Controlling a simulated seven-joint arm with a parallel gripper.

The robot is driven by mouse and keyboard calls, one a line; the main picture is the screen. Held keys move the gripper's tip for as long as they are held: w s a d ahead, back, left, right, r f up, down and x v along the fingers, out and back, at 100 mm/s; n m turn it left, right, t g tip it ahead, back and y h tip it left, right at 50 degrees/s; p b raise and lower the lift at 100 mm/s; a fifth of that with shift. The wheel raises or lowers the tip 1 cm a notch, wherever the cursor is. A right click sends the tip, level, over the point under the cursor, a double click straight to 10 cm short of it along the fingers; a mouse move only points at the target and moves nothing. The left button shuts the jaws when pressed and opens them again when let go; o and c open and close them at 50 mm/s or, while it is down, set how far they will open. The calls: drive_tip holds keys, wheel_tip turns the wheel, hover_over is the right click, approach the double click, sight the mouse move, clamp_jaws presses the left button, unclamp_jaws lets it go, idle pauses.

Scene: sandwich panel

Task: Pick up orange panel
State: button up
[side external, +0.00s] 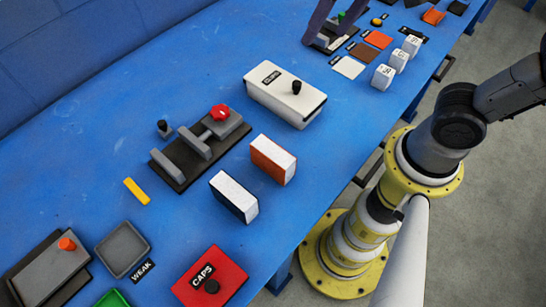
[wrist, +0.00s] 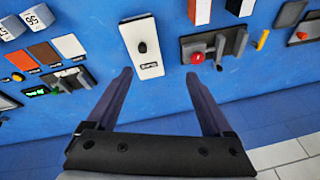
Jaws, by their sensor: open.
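A block with an orange side and a white face (side external: 272,160) stands on the blue bench in the side external view. In the wrist view this block (wrist: 200,12) is cut by the top edge. My gripper (wrist: 159,73) is open and empty. Its fingertips frame the near end of a white box (wrist: 142,47), with the orange-sided block above and beyond the right fingertip. In the side view, two purple finger-like parts show at the top edge.
A black-and-white block (side external: 234,197) stands beside the orange-sided block, a little apart. A grey clamp fixture (side external: 178,165) with a red knob lies to its left. The white box (side external: 287,94), a red CAPS box (side external: 208,276) and a yellow piece (side external: 137,191) are nearby.

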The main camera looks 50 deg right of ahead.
drive_tip(key=w+a+f+n+g, duration=0.1)
drive_tip(key=w+a+f+g, duration=0.2)
drive_tip(key=a, duration=0.4)
drive_tip(key=n, duration=0.2)
hover_over(273, 151)
wheel_tip(273, 151, down, 7)
drive_tip(key=shift+h, duration=0.4)
wheel_tip(273, 151, down, 14)
drive_tip(key=shift+r, duration=0.25)
clamp_jaws()
